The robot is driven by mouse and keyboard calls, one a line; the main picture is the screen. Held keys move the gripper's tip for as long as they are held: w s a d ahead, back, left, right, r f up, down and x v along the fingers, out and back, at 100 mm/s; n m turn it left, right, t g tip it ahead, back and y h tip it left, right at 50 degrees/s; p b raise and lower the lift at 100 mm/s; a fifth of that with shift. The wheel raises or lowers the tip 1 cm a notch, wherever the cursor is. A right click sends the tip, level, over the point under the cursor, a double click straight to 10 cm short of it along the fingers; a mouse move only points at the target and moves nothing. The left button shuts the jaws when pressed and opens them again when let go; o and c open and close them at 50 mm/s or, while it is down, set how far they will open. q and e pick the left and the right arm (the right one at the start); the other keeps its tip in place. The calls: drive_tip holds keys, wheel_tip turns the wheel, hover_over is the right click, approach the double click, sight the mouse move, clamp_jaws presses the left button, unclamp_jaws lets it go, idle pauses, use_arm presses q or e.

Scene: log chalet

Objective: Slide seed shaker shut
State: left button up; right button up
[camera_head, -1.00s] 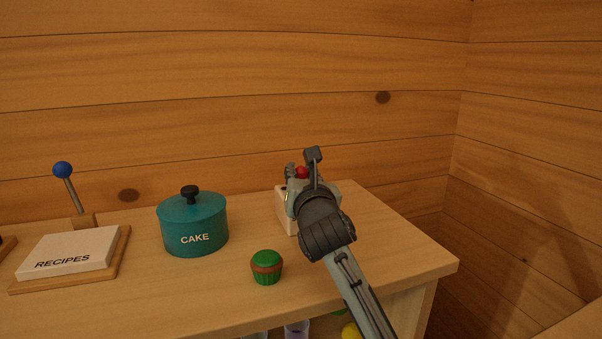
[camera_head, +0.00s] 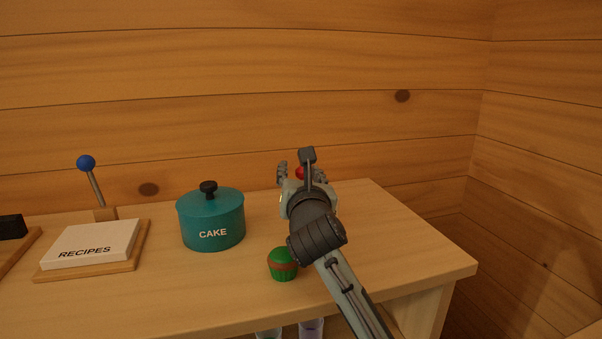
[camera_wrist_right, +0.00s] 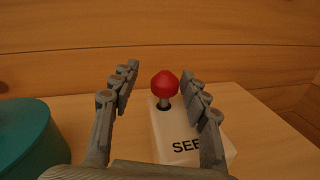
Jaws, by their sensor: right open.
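The seed shaker (camera_wrist_right: 182,140) is a white box with "SEE" readable on its face, the rest of the label hidden by a finger. A red ball knob (camera_wrist_right: 165,84) stands up on a short stem from a dark hole in its top. In the head view the knob (camera_head: 300,173) shows behind my right gripper (camera_head: 301,172), which hides most of the box. In the right wrist view my right gripper (camera_wrist_right: 162,88) is open, with one finger on each side of the knob. The right finger looks close to it. My left gripper is not in view.
A teal CAKE tin (camera_head: 211,220) with a black knob stands left of my right arm. A green cupcake-shaped thing (camera_head: 283,264) sits close to the arm. A white RECIPES block (camera_head: 90,243) lies farther left. The wall is close behind; the table's right end is clear.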

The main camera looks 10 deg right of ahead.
drive_tip(key=s, duration=0.4)
drive_tip(key=s+a, duration=0.1)
drive_tip(key=s, duration=0.3)
drive_tip(key=s+a, duration=0.1)
drive_tip(key=s, duration=0.3)
